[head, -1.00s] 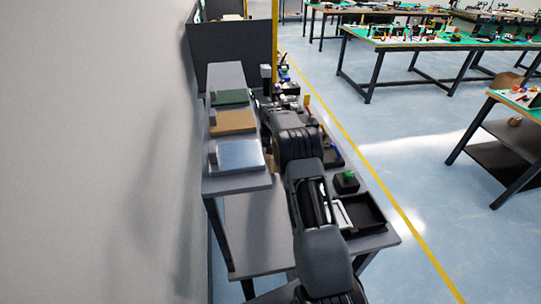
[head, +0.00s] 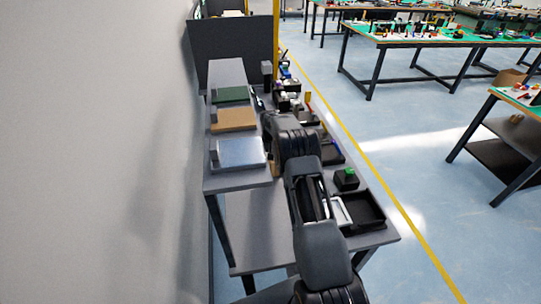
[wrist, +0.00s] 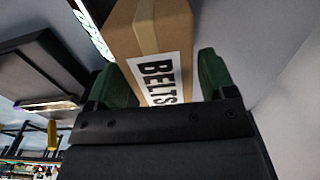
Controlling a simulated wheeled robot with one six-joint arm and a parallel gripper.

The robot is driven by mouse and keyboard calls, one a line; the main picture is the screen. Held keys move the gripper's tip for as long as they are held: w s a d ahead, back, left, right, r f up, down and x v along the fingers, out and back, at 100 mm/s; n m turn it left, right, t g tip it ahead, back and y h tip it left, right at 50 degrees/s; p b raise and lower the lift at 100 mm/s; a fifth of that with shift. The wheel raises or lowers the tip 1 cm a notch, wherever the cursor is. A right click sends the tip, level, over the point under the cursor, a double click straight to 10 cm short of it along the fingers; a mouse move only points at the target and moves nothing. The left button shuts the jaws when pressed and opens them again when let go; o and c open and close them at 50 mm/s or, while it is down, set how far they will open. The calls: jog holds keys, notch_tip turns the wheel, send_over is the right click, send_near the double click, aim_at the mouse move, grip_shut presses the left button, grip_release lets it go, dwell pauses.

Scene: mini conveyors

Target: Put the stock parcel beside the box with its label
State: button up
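The stock parcel is a brown cardboard box (wrist: 160,28) with a white label reading "BELTS", seen in the wrist view. In the head view my arm hides the gripper; only a small tan patch (head: 274,168) shows beside the arm. Flat green (head: 232,95), brown (head: 233,120) and pale silver (head: 239,153) boxes or panels lie in a row on the raised grey shelf. Small grey blocks stand at their left edges. No lettering on them is readable.
The lower bench holds a black tray (head: 366,212), a green-topped button box (head: 346,179) and several small parts farther back. A plain wall (head: 120,150) runs close along the left. A dark panel (head: 235,50) stands behind the shelf.

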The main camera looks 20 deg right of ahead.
jog(key=shift+o, duration=0.8)
jog(key=shift+r, duration=0.1)
